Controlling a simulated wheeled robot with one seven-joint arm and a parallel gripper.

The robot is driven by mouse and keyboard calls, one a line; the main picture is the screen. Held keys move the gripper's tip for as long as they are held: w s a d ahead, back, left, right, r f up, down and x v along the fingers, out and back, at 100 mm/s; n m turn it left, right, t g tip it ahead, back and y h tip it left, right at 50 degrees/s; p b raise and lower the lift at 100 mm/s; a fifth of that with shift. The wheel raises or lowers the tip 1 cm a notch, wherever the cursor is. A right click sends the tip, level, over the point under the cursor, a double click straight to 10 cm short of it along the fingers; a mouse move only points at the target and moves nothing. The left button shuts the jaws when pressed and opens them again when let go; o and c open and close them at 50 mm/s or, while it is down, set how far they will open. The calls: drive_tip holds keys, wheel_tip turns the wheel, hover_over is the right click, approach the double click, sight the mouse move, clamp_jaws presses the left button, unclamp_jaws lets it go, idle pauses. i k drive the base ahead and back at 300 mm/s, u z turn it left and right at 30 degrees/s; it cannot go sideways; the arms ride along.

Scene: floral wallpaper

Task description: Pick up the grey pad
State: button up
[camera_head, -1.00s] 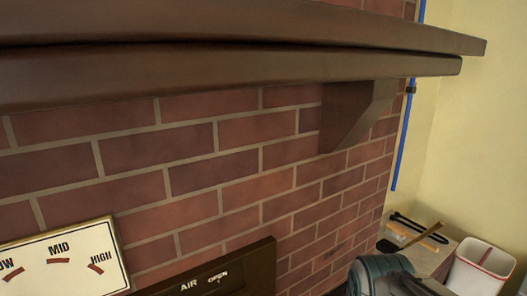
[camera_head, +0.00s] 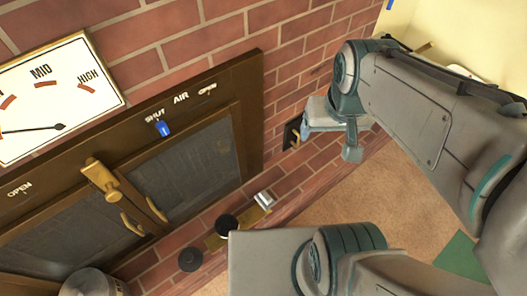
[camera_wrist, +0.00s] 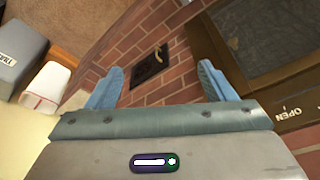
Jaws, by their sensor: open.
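I cannot make out a grey pad for certain in either view. A small pale grey block (camera_head: 264,199) sits on the brick ledge below the fireplace doors in the head view, but I cannot tell what it is. My gripper (camera_head: 328,140) is at the upper right of the head view, in front of the brick wall. In the wrist view my gripper (camera_wrist: 160,72) has its blue fingers spread wide with nothing between them. Behind them are brick and a small black plate (camera_wrist: 149,66) with a gold handle.
The fireplace doors (camera_head: 190,172) have a brass latch (camera_head: 101,180). A dial panel (camera_head: 55,95) hangs at left. Dark knobs (camera_head: 227,225) stand by the ledge. Tan floor (camera_head: 345,205) is open at right. The wrist view shows a white bin (camera_wrist: 45,88) and a grey box (camera_wrist: 20,48).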

sight(265, 200)
drive_tip(key=z, duration=0.85)
drive_tip(key=k, duration=0.85)
drive_tip(key=u, duration=0.85)
drive_tip(key=i, duration=0.5)
